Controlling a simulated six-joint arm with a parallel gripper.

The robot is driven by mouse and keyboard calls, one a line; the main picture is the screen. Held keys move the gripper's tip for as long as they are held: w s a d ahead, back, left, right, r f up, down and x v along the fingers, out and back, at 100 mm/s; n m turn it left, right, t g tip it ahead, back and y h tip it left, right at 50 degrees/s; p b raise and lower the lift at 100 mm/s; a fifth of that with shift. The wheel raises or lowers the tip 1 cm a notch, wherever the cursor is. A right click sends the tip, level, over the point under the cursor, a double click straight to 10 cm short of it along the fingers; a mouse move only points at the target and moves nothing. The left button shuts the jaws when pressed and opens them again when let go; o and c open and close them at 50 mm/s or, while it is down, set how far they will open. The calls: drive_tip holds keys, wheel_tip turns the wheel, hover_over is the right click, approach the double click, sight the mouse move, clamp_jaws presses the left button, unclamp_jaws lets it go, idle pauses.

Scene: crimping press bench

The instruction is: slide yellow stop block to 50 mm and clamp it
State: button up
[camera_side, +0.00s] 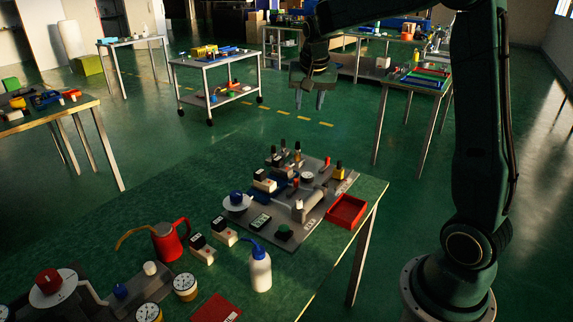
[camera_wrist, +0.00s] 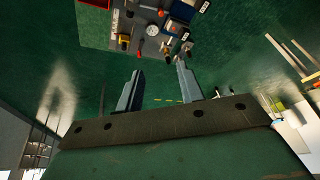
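My gripper (camera_side: 309,99) hangs in the air beyond the far edge of the green bench, above and apart from the fixture plate. Its two fingers are spread with nothing between them; they also show in the wrist view (camera_wrist: 160,82). The grey fixture plate (camera_side: 318,213) lies on the bench and carries several small parts. A small yellow piece with a dark top (camera_side: 339,173) stands near its right side, and another yellowish piece (camera_side: 297,147) near its far end. I cannot tell which is the stop block, nor read its scale position or clamp state.
A red tray (camera_side: 346,211) sits at the bench's right edge. A white bottle with a blue cap (camera_side: 260,270), a red oil can (camera_side: 170,240) and dial gauges (camera_side: 185,286) stand nearer the camera. Bare green bench top lies left of the plate.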

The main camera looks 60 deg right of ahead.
drive_tip(key=w+d+f+m+g, duration=0.1)
drive_tip(key=w+d+f+m, duration=0.3)
drive_tip(key=d+f, duration=0.5)
drive_tip(key=m+g+h, duration=0.1)
drive_tip(key=m+g, duration=0.1)
drive_tip(key=m, duration=0.1)
approach(327, 158)
drive_tip(key=v, duration=0.3)
drive_tip(key=shift+r, duration=0.4)
drive_tip(key=shift+x, duration=6.75)
drive_tip(key=shift+c, duration=0.3)
clamp_jaws()
